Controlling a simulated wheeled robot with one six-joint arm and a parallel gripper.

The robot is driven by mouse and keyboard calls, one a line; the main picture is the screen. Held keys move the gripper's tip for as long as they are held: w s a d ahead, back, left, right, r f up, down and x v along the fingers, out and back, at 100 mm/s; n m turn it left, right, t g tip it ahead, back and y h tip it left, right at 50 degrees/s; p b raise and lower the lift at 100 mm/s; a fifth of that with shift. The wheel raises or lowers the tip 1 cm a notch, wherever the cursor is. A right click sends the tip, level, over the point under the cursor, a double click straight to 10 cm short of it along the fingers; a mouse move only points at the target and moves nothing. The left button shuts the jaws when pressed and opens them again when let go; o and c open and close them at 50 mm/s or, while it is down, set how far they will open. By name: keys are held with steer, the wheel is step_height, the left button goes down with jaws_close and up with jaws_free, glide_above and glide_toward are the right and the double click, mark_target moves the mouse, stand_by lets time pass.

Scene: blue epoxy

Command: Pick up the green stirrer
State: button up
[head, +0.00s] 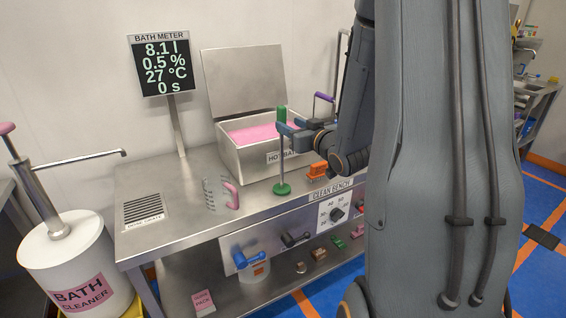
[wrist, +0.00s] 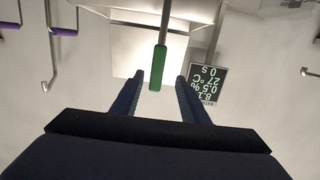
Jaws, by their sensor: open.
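The green stirrer stands upright on the bench in front of the hot bath, with a green handle (head: 282,114) on top, a thin grey shaft and a round green foot (head: 281,189). My gripper (head: 289,125) is open at the height of the handle's lower end, close to it. In the wrist view, the green handle (wrist: 157,68) shows between the two spread fingertips (wrist: 159,78), with a gap on each side. I cannot tell exactly how deep it sits between the jaws. Part of the stirrer's upper shaft is hidden by a finger in the head view.
The open hot bath (head: 255,160) with pink liquid stands just behind. The bath meter (head: 161,64) rises at the back. The bench front left is mostly clear.

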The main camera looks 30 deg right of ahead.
mark_target(284, 111)
steer(key=shift+w+d+r+t+p, duration=0.15)
steer(key=shift+r+t, duration=0.15)
steer(key=shift+r, duration=0.25)
steer(key=shift+w+d+r+t+p, duration=0.15)
steer(key=shift+r+t, duration=0.15)
steer(key=shift+r, duration=0.25)
steer(key=shift+w+a+p, duration=0.1)
steer(key=shift+w+p, duration=1.25)
steer(key=shift+w, duration=2.05)
jaws_close()
